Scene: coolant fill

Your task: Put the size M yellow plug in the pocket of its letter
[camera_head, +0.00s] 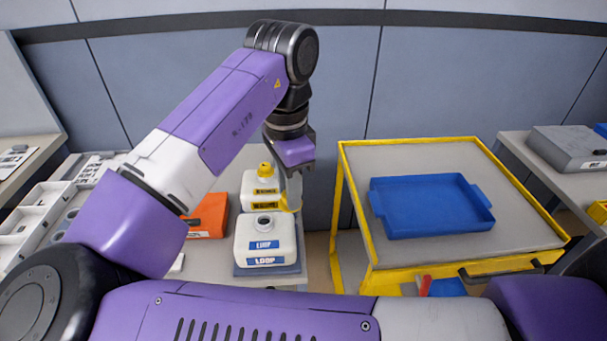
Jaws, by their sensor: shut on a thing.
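My gripper (291,196) points down just right of the two white jugs, shut on a small yellow piece that looks like the yellow plug (293,206). Its size letter cannot be read, and the fingers partly hide it. It overlaps the right side of the rear jug in the picture; whether they touch I cannot tell. A white tray with pockets (32,213) lies at the far left of the bench, partly hidden by my arm. No letters on its pockets can be read.
The front jug (265,235) has a blue LOOP label and an open neck. The rear jug (250,190) has a yellow cap and label. An orange box (207,215) stands left of them. A yellow cart (470,150) with a blue tray (430,205) stands right, across a gap.

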